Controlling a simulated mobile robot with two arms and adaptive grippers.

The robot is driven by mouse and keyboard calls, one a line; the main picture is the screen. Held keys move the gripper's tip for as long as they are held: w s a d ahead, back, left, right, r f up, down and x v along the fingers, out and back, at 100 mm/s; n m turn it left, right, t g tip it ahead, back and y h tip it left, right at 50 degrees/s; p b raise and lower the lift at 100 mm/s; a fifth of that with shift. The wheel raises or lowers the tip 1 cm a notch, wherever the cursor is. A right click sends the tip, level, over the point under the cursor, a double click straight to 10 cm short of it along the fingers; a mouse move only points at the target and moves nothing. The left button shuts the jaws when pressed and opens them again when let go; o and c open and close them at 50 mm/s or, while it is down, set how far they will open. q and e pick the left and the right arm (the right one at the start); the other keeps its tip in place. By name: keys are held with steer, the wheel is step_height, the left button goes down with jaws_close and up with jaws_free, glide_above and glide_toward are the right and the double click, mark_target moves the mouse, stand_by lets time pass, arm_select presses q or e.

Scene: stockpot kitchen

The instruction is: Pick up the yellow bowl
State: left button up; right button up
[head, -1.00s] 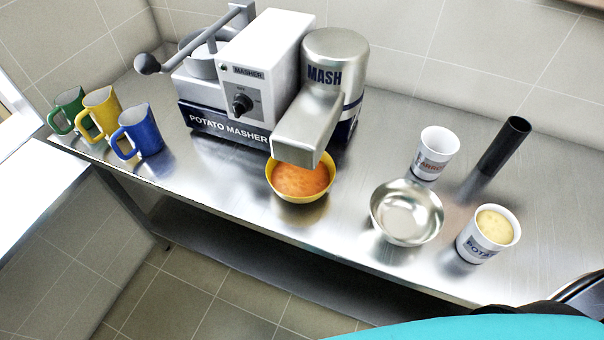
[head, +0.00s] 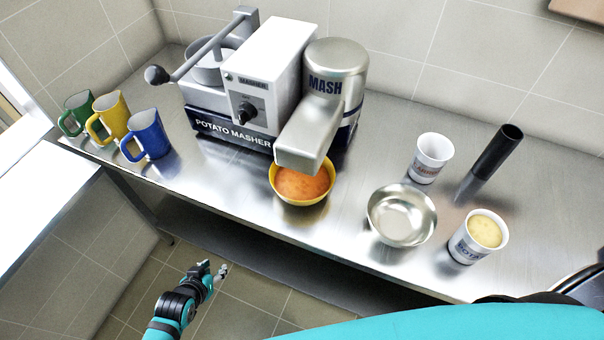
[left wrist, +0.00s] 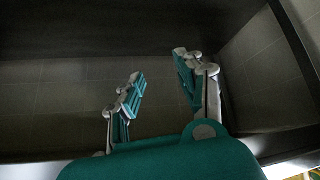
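The yellow bowl (head: 301,198) holds orange mash or soup and stands on the steel counter, under the spout of the potato masher (head: 262,90). The spout hides part of its back rim. My left gripper (head: 215,270) is in front of the counter and lower than its top, below and left of the bowl, touching nothing. In the left wrist view my left gripper (left wrist: 160,85) has its two teal fingers apart with nothing between them. The bowl does not show in the left wrist view. My right gripper is not in view.
A steel bowl (head: 402,214), a white cup (head: 431,158), a potato cup (head: 478,238) and a black cylinder (head: 490,163) stand right of the bowl. Green, yellow and blue mugs (head: 148,134) stand at the left. The counter's front edge lies between my left gripper and the bowl.

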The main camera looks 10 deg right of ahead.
arm_select(q)
steer(key=w+d+r+m+t+h+p, duration=0.1)
steer(key=w+d+r, duration=0.15)
steer(key=r, duration=0.55)
steer(key=w+d+r+t+h, duration=0.1)
steer(key=d+r, duration=0.3)
steer(key=r, duration=0.4)
steer(key=m+h+p, duration=0.1)
steer(key=h+p, duration=0.1)
steer(key=h, duration=0.1)
glide_toward(272, 174)
steer(key=p+x, duration=0.1)
steer(key=x, duration=0.5)
steer(key=shift+w+d+f, duration=0.15)
steer(key=shift+w+f, duration=0.05)
steer(key=shift+w, duration=0.1)
steer(key=shift+x, duration=2.95)
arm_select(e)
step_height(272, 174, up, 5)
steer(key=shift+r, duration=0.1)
arm_select(q)
steer(key=shift+s+r, duration=0.1)
steer(key=shift+c, duration=0.9)
jaws_close()
